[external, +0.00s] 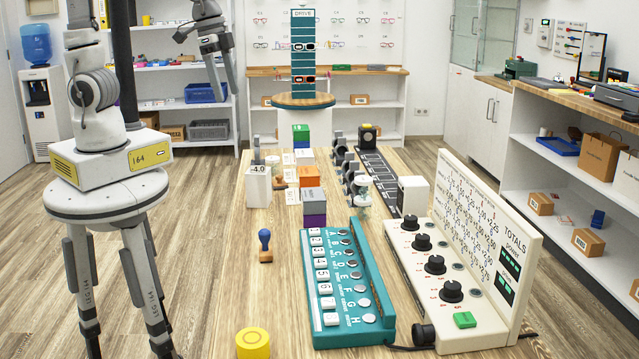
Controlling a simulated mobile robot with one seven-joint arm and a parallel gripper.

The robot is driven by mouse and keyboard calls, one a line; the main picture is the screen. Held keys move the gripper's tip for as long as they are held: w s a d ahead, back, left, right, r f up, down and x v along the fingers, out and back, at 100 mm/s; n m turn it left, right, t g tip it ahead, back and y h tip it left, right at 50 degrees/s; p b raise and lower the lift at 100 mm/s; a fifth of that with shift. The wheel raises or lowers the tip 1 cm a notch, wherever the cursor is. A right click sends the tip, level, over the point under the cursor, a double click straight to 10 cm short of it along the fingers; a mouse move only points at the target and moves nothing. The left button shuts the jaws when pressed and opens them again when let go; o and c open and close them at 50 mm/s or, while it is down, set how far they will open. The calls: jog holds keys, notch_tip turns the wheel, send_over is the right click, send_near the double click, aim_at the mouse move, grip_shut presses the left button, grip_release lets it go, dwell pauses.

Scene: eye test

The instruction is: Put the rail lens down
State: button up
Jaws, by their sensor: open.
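Several dark round lens holders (349,167) stand in a row along the left side of the dark marked rail (380,173) on the wooden table. The nearest one has a pale greenish piece (362,202) at its foot. I cannot tell which of them is the rail lens. My gripper (223,92) is open and appears empty. It hangs in the air at the upper left, fingers down, well apart from the lens holders and the rail.
A teal lettered rack (385,297) and a cream TOTALS panel with black knobs (490,215) fill the near right of the table (215,305). A blue-handled stamp (265,243), a yellow cylinder (253,343) and coloured blocks (310,177) stand left. The near left tabletop is mostly clear.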

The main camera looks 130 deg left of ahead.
jog(key=s+d+r+m+t, duration=0.1)
jog(key=s+d+r+m, duration=0.1)
jog(key=d, duration=0.8)
jog(key=s+d+r+m+t+h, duration=0.1)
jog(key=s+d+r+m+t, duration=0.1)
jog(key=d, duration=0.7)
jog(key=shift+s+d+r+m+t, duration=0.35)
jog(key=shift+s+r+m, duration=0.25)
jog(key=shift+s+r, duration=0.25)
